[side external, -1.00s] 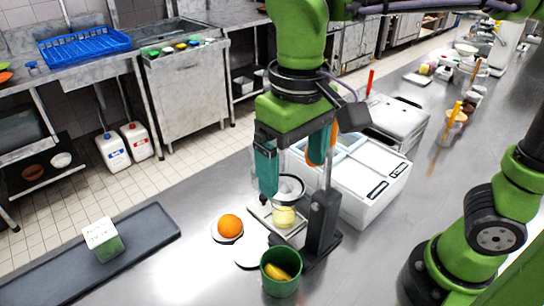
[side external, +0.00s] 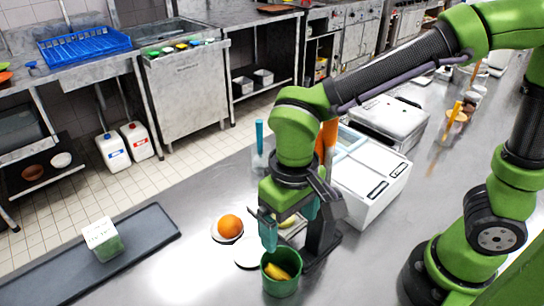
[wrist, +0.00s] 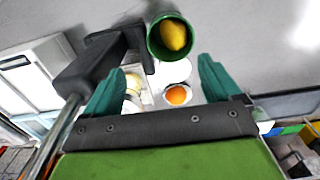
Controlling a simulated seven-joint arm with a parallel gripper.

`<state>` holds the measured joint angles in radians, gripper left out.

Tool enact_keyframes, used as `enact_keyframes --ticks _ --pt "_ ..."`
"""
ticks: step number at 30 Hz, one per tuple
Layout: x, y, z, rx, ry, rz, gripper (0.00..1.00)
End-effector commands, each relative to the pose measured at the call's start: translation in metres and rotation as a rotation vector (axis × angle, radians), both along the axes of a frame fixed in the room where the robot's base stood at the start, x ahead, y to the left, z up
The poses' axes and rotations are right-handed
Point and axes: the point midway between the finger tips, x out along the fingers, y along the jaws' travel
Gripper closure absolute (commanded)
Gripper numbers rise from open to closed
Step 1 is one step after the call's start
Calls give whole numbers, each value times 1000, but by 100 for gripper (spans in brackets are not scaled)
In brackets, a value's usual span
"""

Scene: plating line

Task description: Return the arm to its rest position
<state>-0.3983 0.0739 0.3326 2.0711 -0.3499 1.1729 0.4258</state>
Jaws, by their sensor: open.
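My gripper (side external: 290,222) points down with its teal fingers apart, just behind and above a green cup (side external: 281,288) in the side external view. In the wrist view, my gripper (wrist: 160,85) is open with nothing held between its fingertips. The green cup (wrist: 150,42) stands beyond the fingertips there, with a yellow piece (wrist: 173,36) inside; that piece also shows in the side external view (side external: 278,271).
An orange (side external: 230,226) sits on a white plate left of my gripper. A black upright stand (side external: 322,235) is close on its right. A dark tray (side external: 150,232) holds a white-and-green block (side external: 103,240) at left.

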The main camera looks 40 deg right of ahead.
Motion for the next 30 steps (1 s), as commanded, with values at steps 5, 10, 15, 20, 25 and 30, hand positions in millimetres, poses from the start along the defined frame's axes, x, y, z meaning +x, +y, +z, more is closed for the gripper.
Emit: enact_keyframes --ticks 5,10,15,20,25,30 --pt "0 0 5 0 1 -1 10" --pt "0 0 5 0 1 -1 10" --pt "0 0 1 -1 2 0 10" --pt "-1 -1 -18 -4 6 1 10" --pt "1 0 11 3 -5 -2 10" --pt "1 0 45 2 -5 -2 10"
